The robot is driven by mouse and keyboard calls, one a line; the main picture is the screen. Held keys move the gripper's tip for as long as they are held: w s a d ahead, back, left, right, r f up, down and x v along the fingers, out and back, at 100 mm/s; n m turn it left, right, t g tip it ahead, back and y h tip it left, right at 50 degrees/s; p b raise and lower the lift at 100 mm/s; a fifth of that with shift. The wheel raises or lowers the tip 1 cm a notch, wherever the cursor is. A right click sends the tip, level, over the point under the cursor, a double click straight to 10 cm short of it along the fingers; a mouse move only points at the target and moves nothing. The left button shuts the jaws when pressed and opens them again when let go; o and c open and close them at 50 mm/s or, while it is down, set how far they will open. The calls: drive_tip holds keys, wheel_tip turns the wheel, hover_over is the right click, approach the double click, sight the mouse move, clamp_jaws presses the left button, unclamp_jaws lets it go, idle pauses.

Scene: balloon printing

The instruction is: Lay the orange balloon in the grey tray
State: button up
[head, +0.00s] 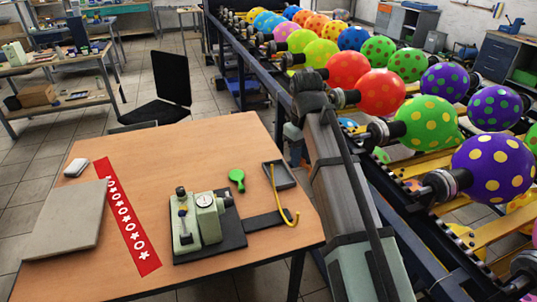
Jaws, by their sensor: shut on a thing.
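A small dark grey tray (290,184) lies near the right edge of the wooden table. A yellow curved piece (277,200) lies across its left side and runs towards the table edge. An inflated orange balloon with dots (316,25) sits far back on the long machine. No orange balloon lies on the table or in the tray's visible part. A small flat green balloon (237,177) lies left of the tray. My gripper's fingers do not show, so I cannot see what they hold.
On the table (200,145) are a light grey slab (70,218), a red strip with white stars (125,215) and a small press (200,215) on a black plate. The long machine with rows of inflated balloons (428,123) stands to the right. The table's back is clear.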

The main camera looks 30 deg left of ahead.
drive_tip(key=w+d+f+m, duration=0.1)
drive_tip(key=w+d+m, duration=0.35)
drive_tip(key=d, duration=0.95)
drive_tip(key=w+d+f+m, duration=0.25)
drive_tip(key=w+d, duration=0.25)
drive_tip(key=d, duration=0.8)
drive_tip(key=w+a+f+n, duration=0.1)
drive_tip(key=w+a+f, duration=0.4)
drive_tip(key=a, duration=1.1)
drive_tip(key=w+a+f+n, duration=0.1)
drive_tip(key=w+a+f, duration=0.5)
drive_tip(key=a, duration=0.9)
drive_tip(key=w+a+f+n, duration=0.2)
drive_tip(key=w+a+f, duration=0.3)
drive_tip(key=a, duration=1.1)
drive_tip(key=shift+s+d+f, duration=0.1)
drive_tip(key=shift+f, duration=3.5)
drive_tip(key=o, duration=1)
